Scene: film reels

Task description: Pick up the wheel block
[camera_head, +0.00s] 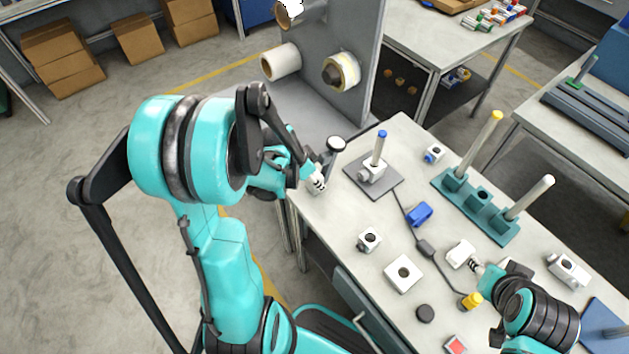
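Several small white blocks lie on the white table, and I cannot tell for certain which is the wheel block. One white block with a dark round opening (369,239) sits near the front left edge. A white block with a blue part (434,154) sits at the back. A rounded white block (460,253) lies at the tip of my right gripper (478,268); whether they touch is unclear. The fingers of both grippers are too small to read.
A grey plate (356,184) carries a block with a blue-tipped post. A teal stand (491,224) holds tall yellow-topped and white posts. A flat white square with a hole (404,287), a blue part (420,214) and a yellow piece (471,301) lie between.

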